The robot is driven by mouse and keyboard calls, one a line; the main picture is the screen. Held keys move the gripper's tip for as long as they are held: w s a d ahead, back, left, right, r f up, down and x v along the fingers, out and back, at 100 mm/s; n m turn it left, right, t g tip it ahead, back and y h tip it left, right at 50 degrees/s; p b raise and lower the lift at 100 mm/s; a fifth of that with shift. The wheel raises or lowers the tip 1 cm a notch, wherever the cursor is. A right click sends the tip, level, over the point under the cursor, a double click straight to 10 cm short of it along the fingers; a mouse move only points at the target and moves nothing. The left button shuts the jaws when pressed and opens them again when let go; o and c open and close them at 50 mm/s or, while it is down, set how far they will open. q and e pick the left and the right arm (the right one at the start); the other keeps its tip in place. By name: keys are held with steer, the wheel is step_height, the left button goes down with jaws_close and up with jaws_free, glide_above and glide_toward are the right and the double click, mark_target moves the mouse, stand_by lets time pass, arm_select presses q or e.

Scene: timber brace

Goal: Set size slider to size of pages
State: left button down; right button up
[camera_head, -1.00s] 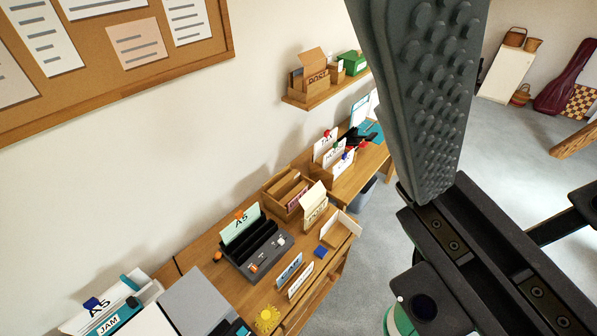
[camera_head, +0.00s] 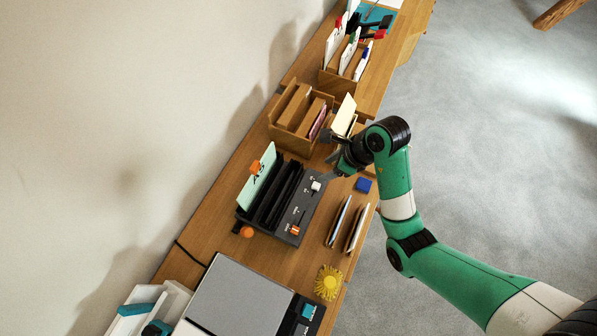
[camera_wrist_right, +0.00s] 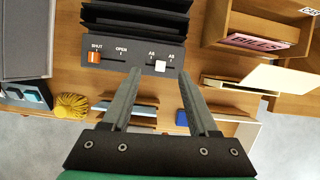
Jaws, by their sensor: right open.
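The orange slider knob (camera_wrist_right: 94,57) sits by the label SHUT. Contact cannot be told. My left gripper is out of view.
A wooden box of folders (camera_head: 300,119) and a cream card (camera_head: 345,115) stand close behind my right gripper. A grey flat-topped unit (camera_head: 240,297) is nearer.

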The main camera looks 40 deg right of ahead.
steer(key=b, duration=0.2)
glide_toward(318, 186)
step_height(318, 186, up, 3)
steer(key=shift+m, duration=0.3)
steer(key=b+x, duration=0.3)
steer(key=b, duration=0.1)
steer(key=b+x, duration=0.4)
steer(key=s+b+x, duration=0.1)
steer(key=b+x, duration=0.3)
steer(key=shift+d+f, duration=0.25)
steer(key=shift+f, duration=0.1)
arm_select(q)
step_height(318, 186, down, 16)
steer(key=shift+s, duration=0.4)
arm_select(e)
steer(key=shift+w, duration=0.1)
jaws_close()
